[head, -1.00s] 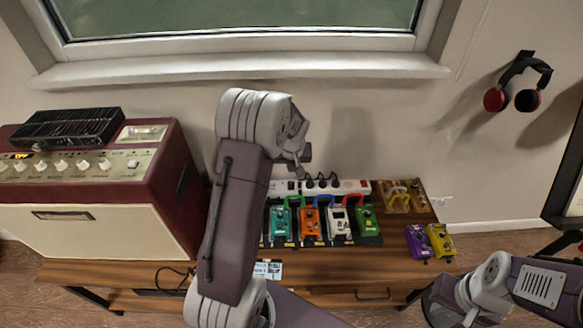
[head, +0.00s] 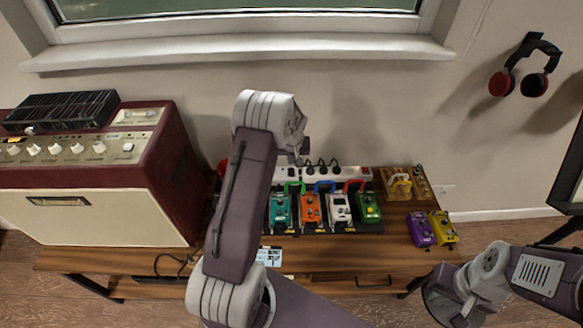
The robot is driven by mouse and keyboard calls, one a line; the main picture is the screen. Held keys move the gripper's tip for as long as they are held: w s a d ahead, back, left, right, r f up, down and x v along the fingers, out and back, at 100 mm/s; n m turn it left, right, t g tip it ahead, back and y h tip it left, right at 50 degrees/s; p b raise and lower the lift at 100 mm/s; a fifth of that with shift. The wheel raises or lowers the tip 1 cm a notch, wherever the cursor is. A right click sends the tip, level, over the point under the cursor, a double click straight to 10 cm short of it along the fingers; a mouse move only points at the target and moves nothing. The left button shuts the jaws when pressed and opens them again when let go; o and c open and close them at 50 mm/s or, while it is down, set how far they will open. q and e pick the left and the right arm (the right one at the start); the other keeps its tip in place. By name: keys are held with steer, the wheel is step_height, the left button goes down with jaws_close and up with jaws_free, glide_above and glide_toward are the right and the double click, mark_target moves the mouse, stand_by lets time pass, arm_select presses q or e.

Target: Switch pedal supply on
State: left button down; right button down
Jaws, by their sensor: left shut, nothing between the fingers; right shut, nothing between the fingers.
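The pedal supply appears to be the long white power strip (head: 345,173) behind the row of pedals, with black plugs in it and a small red part, perhaps its switch, at its right end. My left arm stands tall in the middle. My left gripper (head: 302,159) points down near the plugs, left of the strip's right end. It is shut and empty, and I cannot tell its height above the strip. The arm hides the strip's left part. My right gripper (head: 467,309) is low at the right, shut, empty and mostly hidden by its wrist.
Teal (head: 280,211), orange (head: 310,210), white (head: 339,209) and green (head: 368,208) pedals stand before the strip. Purple (head: 420,230) and yellow (head: 443,229) pedals stand at the right. An amplifier (head: 100,215) fills the left. The bench front (head: 340,258) is fairly clear.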

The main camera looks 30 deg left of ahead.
mark_target(291, 169)
arm_select(q)
steer(key=x, duration=0.5)
steer(key=shift+s+d+f+b, duration=0.15)
steer(key=shift+s+d+b, duration=0.05)
steer(key=shift+s+b, duration=0.15)
